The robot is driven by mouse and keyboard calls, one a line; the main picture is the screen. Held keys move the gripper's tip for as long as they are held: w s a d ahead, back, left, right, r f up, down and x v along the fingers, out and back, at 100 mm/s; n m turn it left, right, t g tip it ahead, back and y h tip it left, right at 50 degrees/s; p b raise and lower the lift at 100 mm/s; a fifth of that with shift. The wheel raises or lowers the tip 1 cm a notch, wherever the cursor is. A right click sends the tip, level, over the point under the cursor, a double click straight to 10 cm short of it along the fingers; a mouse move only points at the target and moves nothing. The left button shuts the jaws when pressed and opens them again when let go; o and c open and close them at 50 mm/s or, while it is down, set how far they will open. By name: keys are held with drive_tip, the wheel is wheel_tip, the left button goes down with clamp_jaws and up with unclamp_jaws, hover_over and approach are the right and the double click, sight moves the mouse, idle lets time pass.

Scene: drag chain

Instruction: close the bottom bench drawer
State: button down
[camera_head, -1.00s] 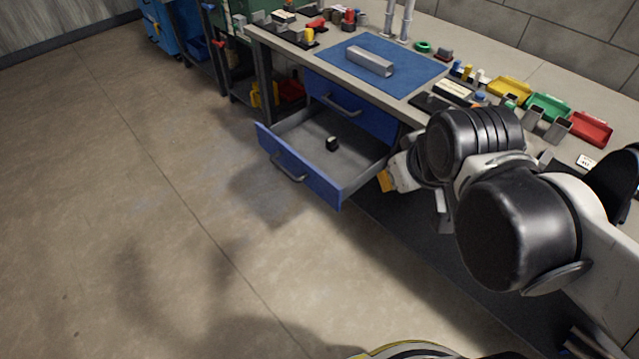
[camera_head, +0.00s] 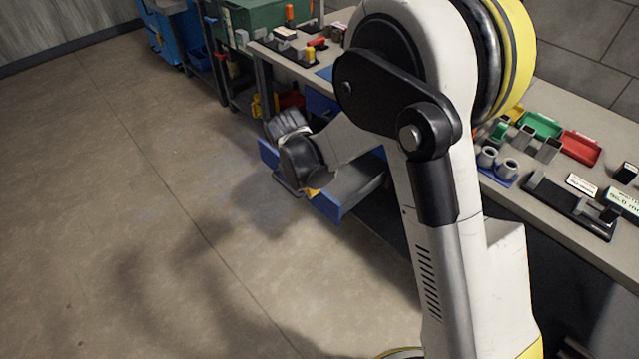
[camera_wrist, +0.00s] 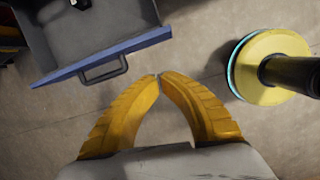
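The bottom bench drawer (camera_head: 330,209) has a blue front and a grey inside, and it stands pulled out from under the bench. My arm hides much of it in the head view. In the wrist view its blue front (camera_wrist: 150,40) and dark handle (camera_wrist: 103,71) show at the upper left. My gripper (camera_wrist: 158,75) has yellow fingers with their tips together and nothing between them. The tips appear just outside the drawer front, right of the handle; contact cannot be told. In the head view only a bit of yellow gripper (camera_head: 312,192) shows by the drawer front.
The blue upper drawer (camera_head: 320,104) looks shut. The bench top (camera_head: 520,190) carries coloured trays, cups and small parts. The floor (camera_head: 150,230) in front of the drawer is clear.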

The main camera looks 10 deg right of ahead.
wheel_tip(320, 180, down, 3)
drive_tip(key=a+n, duration=0.1)
drive_tip(key=n, duration=0.1)
drive_tip(key=b, duration=0.6)
approach(322, 204)
drive_tip(key=f, duration=0.1)
drive_tip(key=s+d+f, duration=0.1)
drive_tip(key=f, duration=0.1)
drive_tip(key=s+f, duration=0.1)
drive_tip(key=f, duration=0.1)
drive_tip(key=shift+d, duration=0.15)
